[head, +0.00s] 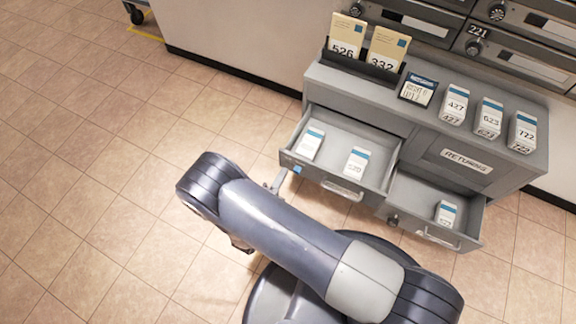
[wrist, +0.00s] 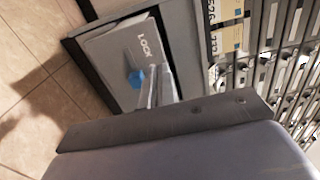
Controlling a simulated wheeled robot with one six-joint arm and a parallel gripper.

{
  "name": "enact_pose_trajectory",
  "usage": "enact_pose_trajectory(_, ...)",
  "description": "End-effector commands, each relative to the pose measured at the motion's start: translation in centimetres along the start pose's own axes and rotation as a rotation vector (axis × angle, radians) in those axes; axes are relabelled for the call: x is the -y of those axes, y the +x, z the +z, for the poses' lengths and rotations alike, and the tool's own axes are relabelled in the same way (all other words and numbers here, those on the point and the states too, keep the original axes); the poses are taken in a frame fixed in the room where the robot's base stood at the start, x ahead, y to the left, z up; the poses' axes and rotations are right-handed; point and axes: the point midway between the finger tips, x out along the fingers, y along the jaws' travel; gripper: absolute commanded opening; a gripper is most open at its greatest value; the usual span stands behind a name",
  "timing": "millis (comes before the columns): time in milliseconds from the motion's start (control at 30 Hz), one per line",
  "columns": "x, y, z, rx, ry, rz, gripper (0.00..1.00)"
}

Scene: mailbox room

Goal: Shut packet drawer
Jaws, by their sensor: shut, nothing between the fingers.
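A grey cabinet (head: 420,128) has two open drawers. The upper left drawer (head: 376,190) is pulled well out and holds two white packets (head: 313,143), (head: 357,163). The lower right drawer (head: 465,236) is also out and holds one white packet (head: 446,213). Neither drawer has a readable name. My gripper (head: 279,180) is shut and empty at the left end of the upper drawer's front, by a small blue mark (head: 297,169). In the wrist view my gripper (wrist: 152,75) points at a light panel (wrist: 112,45) marked LOCK, beside a blue spot (wrist: 135,78). Contact cannot be told.
On the cabinet top stand tall cards (head: 346,42) in a dark holder, a dark-and-white box (head: 418,90) and several numbered packets (head: 489,117). Mailboxes (head: 520,50) line the wall behind. The tiled floor (head: 110,150) to the left is clear.

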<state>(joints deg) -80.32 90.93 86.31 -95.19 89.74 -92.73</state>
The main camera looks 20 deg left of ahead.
Motion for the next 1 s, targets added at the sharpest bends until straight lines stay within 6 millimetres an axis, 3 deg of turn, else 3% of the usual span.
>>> enact_pose_trajectory(100,-0.2,1.9,-0.1,-0.004,0.001,0.0,0.0)
enact_pose_trajectory(300,-0.1,3.9,-0.1,-0.001,0.001,0.0,0.0)
enact_pose_trajectory(1000,-0.1,4.9,-0.1,-0.001,0.0,0.0,0.0)
